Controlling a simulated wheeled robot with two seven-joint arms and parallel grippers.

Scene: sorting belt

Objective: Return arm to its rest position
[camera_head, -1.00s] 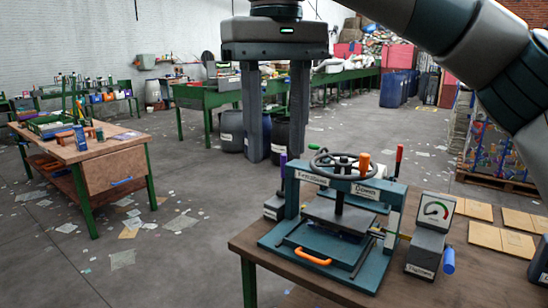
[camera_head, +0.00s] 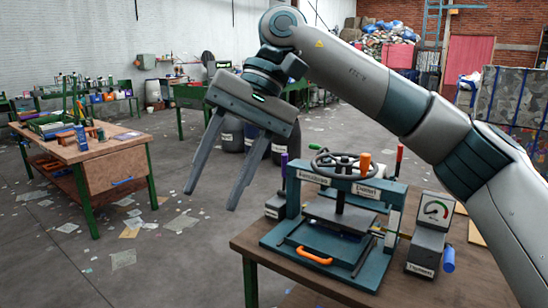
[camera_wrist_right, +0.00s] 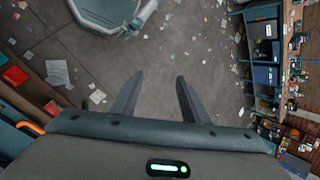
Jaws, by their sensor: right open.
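My right gripper (camera_head: 210,200) is open and empty in the head view. It hangs in the air left of the press, with its two fingers pointing down and to the left. My right arm comes in from the lower right and passes above the press. In the right wrist view the two fingers (camera_wrist_right: 155,95) are spread apart with only floor beyond them. My left gripper is not in either view.
A teal press (camera_head: 345,205) with a black handwheel stands on a brown table (camera_head: 270,250), beside a gauge box (camera_head: 428,235). A wooden workbench (camera_head: 110,165) is at the left. Littered floor (camera_head: 180,260) lies clear between them.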

